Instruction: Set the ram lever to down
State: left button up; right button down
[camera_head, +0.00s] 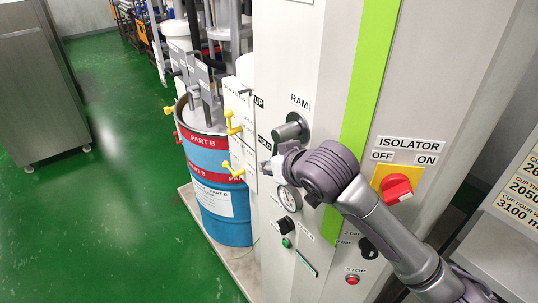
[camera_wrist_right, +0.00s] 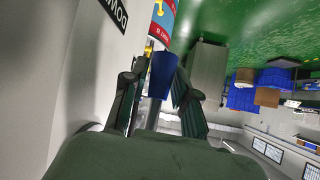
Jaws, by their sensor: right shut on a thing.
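The ram lever's grey round hub (camera_head: 290,130) sticks out of the cabinet front under the RAM label (camera_head: 300,102). The UP label (camera_head: 259,102) and HOLD label (camera_head: 264,141) are to its left. My right gripper (camera_head: 279,165) is just below the hub, and my wrist hides much of the lever. In the right wrist view my right gripper (camera_wrist_right: 158,92) is shut on a blue piece, apparently the lever's handle (camera_wrist_right: 162,72). A partly cut-off DOWN label (camera_wrist_right: 115,12) shows beside it there. My left gripper is not in view.
A gauge (camera_head: 289,199), a black knob (camera_head: 289,228) and a red isolator switch (camera_head: 397,188) sit on the cabinet near my arm. A blue drum (camera_head: 220,215) with yellow handles stands left. Green floor (camera_head: 130,180) is open further left.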

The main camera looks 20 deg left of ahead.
jog(key=shift+s+d+g+h, duration=0.25)
jog(key=shift+d+g+h, duration=0.05)
jog(key=shift+g+h, duration=0.1)
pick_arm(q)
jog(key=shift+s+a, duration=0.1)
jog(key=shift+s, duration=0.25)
pick_arm(e)
jog(key=shift+s+d+g+h, duration=0.2)
jog(key=shift+d+g+h, duration=0.05)
jog(key=shift+g+h, duration=0.05)
jog(key=c, duration=0.9)
grip_release()
jog(key=shift+o, duration=0.2)
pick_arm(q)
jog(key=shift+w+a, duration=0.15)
pick_arm(e)
jog(key=shift+d, duration=0.1)
jog(key=v, duration=1.1)
jog(key=shift+s+r, duration=0.25)
jog(key=shift+r, duration=0.1)
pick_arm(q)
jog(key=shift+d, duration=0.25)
pick_arm(e)
jog(key=shift+d, duration=0.1)
